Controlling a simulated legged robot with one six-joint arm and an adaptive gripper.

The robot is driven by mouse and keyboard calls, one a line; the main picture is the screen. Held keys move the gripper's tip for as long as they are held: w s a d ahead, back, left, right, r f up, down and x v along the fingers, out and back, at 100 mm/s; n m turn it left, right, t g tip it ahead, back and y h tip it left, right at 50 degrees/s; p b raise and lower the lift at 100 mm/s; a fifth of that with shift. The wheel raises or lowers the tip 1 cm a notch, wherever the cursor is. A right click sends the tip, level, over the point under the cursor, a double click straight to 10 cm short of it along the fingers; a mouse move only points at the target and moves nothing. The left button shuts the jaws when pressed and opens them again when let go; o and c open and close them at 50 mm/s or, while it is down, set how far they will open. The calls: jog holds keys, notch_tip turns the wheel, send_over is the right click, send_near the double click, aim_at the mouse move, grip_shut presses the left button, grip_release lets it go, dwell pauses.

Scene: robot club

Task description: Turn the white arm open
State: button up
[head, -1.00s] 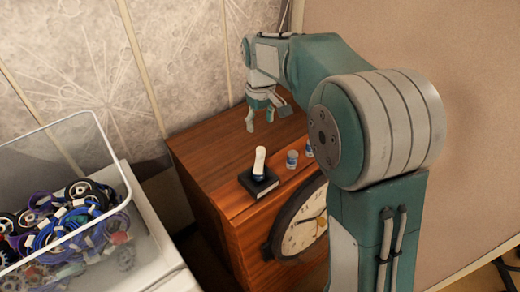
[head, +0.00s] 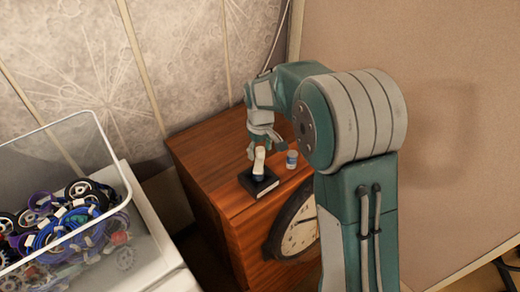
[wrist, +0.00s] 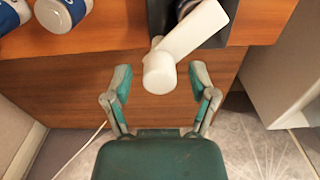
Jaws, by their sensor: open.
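The white arm (head: 259,160) is a short pale lever on a black square base (head: 258,183) near the front left of the wooden cabinet top. In the wrist view the white arm (wrist: 186,42) slants from upper right to lower left, with its rounded end between and just beyond my fingertips. My gripper (head: 264,146) is open and hangs right behind the white arm in the head view. In the wrist view my gripper's fingers (wrist: 160,82) are spread on either side of the arm's end. I cannot tell whether a finger touches it.
A small blue-and-white can (head: 292,159) stands on the wooden cabinet (head: 205,150) right of the base; two cans show in the wrist view (wrist: 65,12). A clock (head: 298,226) leans at the cabinet front. A bin of wheels and cables (head: 105,150) is at left.

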grip_shut()
jog(key=shift+m, duration=0.3)
jog(key=m, duration=0.4)
jog(key=shift+s+m, duration=0.1)
jog(key=shift+m, duration=0.2)
jog(key=m, duration=0.4)
jog(key=shift+f+m, duration=0.1)
jog(key=shift+m, duration=0.2)
jog(key=m, duration=1)
